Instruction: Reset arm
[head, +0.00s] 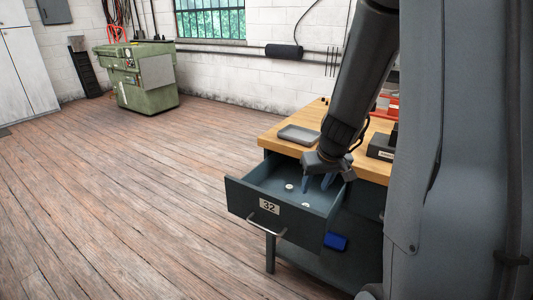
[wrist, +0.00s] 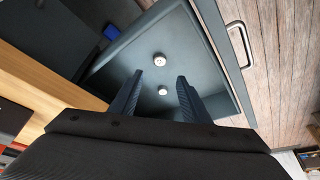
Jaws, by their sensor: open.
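My gripper (head: 318,182) reaches down over an open drawer (head: 233,194) labelled 32 on the front of the wooden-topped bench (head: 290,148). In the wrist view my gripper (wrist: 158,88) shows its two dark fingers spread apart with nothing between the tips. Two small round pale parts lie on the drawer floor; one part (head: 289,187) is to the left of the fingers and the other part (head: 306,205) is nearer the front. Both parts also show in the wrist view, one (wrist: 159,59) beyond the fingertips and one (wrist: 163,91) between the finger lines.
A grey tray (head: 298,135) lies on the benchtop near its left corner. A dark box (head: 381,147) and red bins (head: 387,105) are further right. A blue object (head: 336,241) sits on the lower shelf. A green machine (head: 140,80) stands far back. The floor on the left is clear.

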